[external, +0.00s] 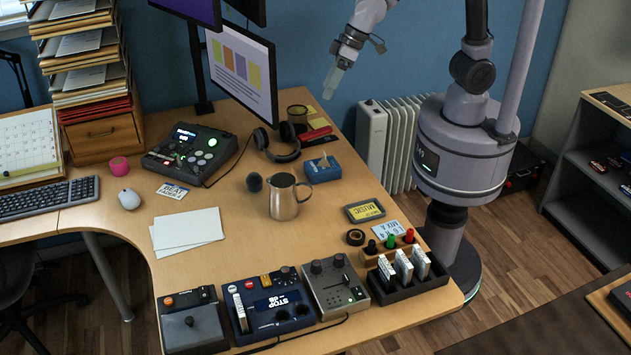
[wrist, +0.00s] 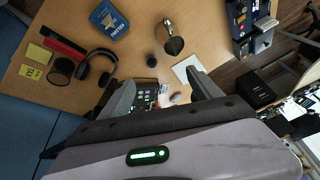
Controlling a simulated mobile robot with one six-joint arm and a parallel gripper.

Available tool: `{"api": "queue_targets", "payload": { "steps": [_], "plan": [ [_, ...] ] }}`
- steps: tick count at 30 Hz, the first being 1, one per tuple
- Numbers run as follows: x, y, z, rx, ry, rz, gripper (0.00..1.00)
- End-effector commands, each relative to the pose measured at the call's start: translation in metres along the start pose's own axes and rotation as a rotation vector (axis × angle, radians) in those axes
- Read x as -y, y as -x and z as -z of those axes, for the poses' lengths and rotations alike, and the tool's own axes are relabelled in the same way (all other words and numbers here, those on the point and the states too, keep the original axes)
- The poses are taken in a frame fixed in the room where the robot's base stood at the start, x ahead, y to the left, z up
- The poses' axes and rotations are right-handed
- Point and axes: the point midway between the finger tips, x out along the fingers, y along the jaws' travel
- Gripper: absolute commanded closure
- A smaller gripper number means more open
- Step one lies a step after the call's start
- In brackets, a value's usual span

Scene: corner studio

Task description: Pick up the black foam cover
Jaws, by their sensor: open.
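The black foam cover (external: 254,182) is a small dark rounded piece on the wooden desk, just left of the metal pitcher (external: 284,197). In the wrist view the foam cover (wrist: 151,60) shows as a small dark blob beyond my fingertips, near the pitcher (wrist: 173,45). My gripper (external: 333,82) hangs high above the back right of the desk, well apart from the cover. In the wrist view my gripper (wrist: 160,77) has its two grey fingers spread with nothing held between them.
Headphones (external: 277,146) and a blue box (external: 322,169) lie behind the cover. White paper sheets (external: 186,231) lie to its front left. A monitor (external: 243,73) stands at the back. Control boxes (external: 268,305) line the front edge. The desk around the cover's left is clear.

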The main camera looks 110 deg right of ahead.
Motion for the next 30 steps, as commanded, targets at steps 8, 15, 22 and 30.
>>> {"api": "queue_targets", "payload": {
  "steps": [8,15,22,30],
  "plan": [
    [-0.035,-0.211,0.079,0.012,0.045,-0.113,0.27],
    [-0.047,-0.275,0.078,0.013,0.056,-0.125,0.27],
    [-0.055,-0.344,0.076,0.014,0.055,-0.125,0.27],
    [-0.057,-0.384,0.075,0.014,0.056,-0.124,0.27]
  ]
}}
